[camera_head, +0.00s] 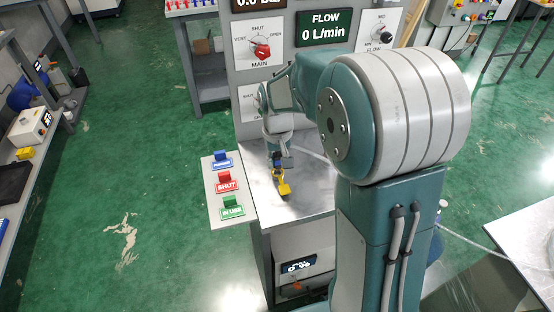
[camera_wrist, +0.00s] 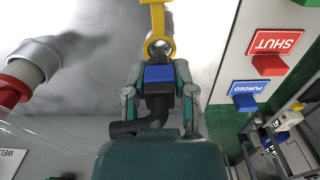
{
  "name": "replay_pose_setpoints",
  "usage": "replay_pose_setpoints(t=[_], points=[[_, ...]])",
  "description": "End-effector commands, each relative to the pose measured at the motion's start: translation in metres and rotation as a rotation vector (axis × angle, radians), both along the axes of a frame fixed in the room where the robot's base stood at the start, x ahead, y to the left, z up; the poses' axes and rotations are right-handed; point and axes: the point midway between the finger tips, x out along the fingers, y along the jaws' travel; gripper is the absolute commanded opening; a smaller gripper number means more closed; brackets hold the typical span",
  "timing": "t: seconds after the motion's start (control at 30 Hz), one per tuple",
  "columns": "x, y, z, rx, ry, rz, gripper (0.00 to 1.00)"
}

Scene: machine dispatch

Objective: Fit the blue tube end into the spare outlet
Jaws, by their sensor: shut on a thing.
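My gripper (camera_wrist: 158,88) is shut on a dark fitting with a blue band, the blue tube end (camera_wrist: 158,74); a black elbow (camera_wrist: 140,127) bends away below it. In the head view the blue end (camera_head: 277,158) is small, above the bench top. A yellow fitting (camera_wrist: 158,35) with a silver round part lies straight ahead of the blue end, very close; whether they touch I cannot tell. The yellow fitting (camera_head: 284,188) also shows in the head view. A silver fitting with a red collar (camera_wrist: 32,68) is at the left in the wrist view. Which is the spare outlet is unclear.
The metal bench top (camera_head: 305,190) has bare room around the yellow fitting. A side plate (camera_head: 213,204) carries blue, red and green tags, including SHUT (camera_head: 227,183). An upright panel with MAIN and FLOW dials (camera_head: 262,45) stands behind. A pale tube (camera_head: 312,156) crosses the bench.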

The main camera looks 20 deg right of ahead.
Motion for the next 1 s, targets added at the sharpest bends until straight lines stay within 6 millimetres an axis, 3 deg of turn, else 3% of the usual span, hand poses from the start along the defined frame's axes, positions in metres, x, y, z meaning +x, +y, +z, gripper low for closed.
replay_pose_setpoints(t=[1.0], points=[[0.000, 0.000, -0.018, 0.000, 0.001, 0.000, 0.00]])
